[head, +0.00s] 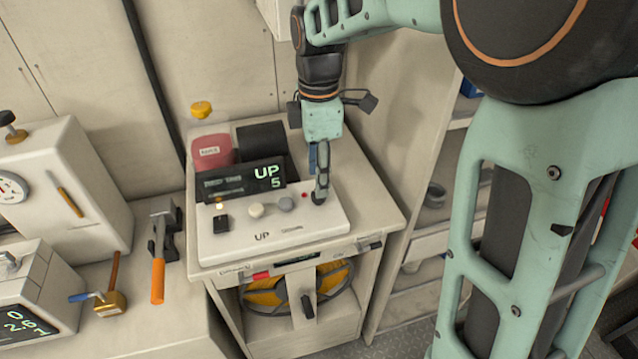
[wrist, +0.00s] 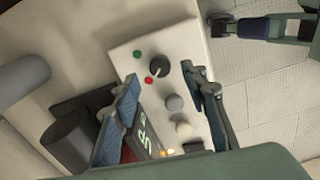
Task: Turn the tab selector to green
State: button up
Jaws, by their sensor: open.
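The tab selector is a round black knob (wrist: 160,67) on a pale control panel (wrist: 122,62). A green dot (wrist: 138,54) and a red dot (wrist: 149,80) lie beside it in the wrist view. Its light pointer mark appears turned toward the red dot. My gripper (wrist: 164,82) is open, with its blue-padded fingers on either side of the panel view and the knob showing beyond the gap between the tips. In the head view my gripper (head: 320,192) points down over the panel's right end and mostly hides the knob. Contact cannot be told.
A display (head: 245,180) reading "UP 5" stands behind a white button (head: 256,210), a grey button (head: 286,204) and a black switch (head: 221,224). An orange-handled hammer (head: 158,270) lies on the left bench. Shelves (head: 425,230) stand to the right.

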jog(key=shift+f, duration=2)
jog(key=shift+c, duration=0.5)
grip_shut()
